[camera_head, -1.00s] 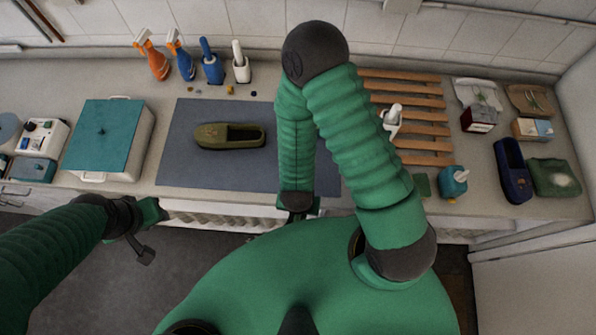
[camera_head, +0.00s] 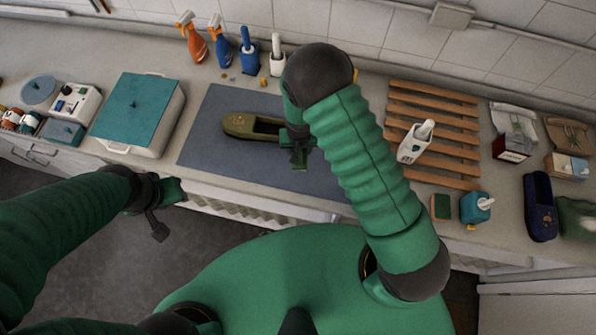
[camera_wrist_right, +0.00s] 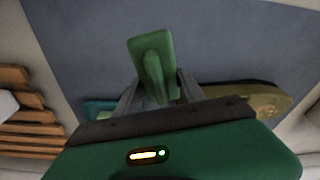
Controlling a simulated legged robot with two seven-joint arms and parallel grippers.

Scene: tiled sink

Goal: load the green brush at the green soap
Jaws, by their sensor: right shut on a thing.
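My right gripper (camera_wrist_right: 155,100) is shut on the green brush (camera_wrist_right: 152,62), a small block with a raised ridge, held over the grey-blue mat in the right wrist view. In the head view my right gripper (camera_head: 299,157) is beside the right end of an olive shoe (camera_head: 238,122); the arm hides part of it. A teal thing (camera_wrist_right: 98,107) shows partly behind the gripper in the wrist view; I cannot tell whether it is the green soap. A teal pump bottle (camera_head: 476,207) stands at the right. My left gripper (camera_head: 165,195) is off the counter; its jaws are unclear.
The mat (camera_head: 220,165) is bare around the shoe. A slatted wooden rack (camera_head: 455,145) holds a white bottle (camera_head: 414,143). A green sponge (camera_head: 441,206) lies near the front edge. A navy shoe (camera_head: 539,205) is far right; a lidded box (camera_head: 138,108) is left.

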